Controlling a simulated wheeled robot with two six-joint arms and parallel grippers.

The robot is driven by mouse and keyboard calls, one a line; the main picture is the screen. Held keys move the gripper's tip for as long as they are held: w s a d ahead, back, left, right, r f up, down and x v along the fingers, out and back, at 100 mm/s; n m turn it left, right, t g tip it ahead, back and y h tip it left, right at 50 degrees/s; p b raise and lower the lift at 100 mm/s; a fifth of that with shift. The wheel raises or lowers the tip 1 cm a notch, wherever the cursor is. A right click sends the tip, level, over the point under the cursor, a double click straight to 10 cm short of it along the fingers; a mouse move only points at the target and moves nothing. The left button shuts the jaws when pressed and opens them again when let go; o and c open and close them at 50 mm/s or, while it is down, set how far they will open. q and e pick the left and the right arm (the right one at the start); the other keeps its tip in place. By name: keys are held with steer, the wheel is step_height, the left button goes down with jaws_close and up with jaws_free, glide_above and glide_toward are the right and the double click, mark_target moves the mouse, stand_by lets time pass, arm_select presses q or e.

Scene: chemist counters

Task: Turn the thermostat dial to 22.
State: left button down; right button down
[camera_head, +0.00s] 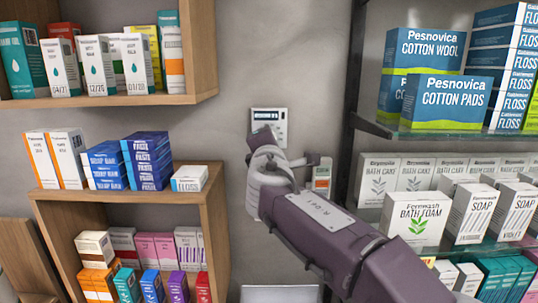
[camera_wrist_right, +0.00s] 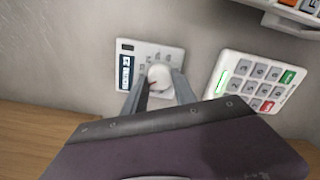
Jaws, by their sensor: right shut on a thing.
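The thermostat (camera_head: 282,130) is a pale wall panel with a small display (camera_head: 268,117) at its top; its digits are too small to read surely. In the right wrist view the thermostat (camera_wrist_right: 172,52) carries a round white dial (camera_wrist_right: 159,73), with a dark mark on its face. My right gripper (camera_wrist_right: 158,84) is shut on the dial, one finger on each side. In the head view my right wrist and arm hide the dial and the lower part of the panel. My left gripper is in neither view.
A keypad (camera_wrist_right: 250,85) with green and red keys is on the wall beside the thermostat. A wooden shelf (camera_head: 120,100) with boxes stands at the left, and glass shelves (camera_head: 440,133) with boxes at the right. A lower wooden unit (camera_head: 215,225) is left of my arm.

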steer(key=shift+m+b, duration=1.45)
steer(key=shift+m, duration=0.75)
steer(key=shift+r, duration=0.1)
steer(key=c, duration=1)
jaws_free()
steer(key=shift+w, duration=0.1)
steer(key=s+b, duration=0.4)
steer(key=s, duration=0.5)
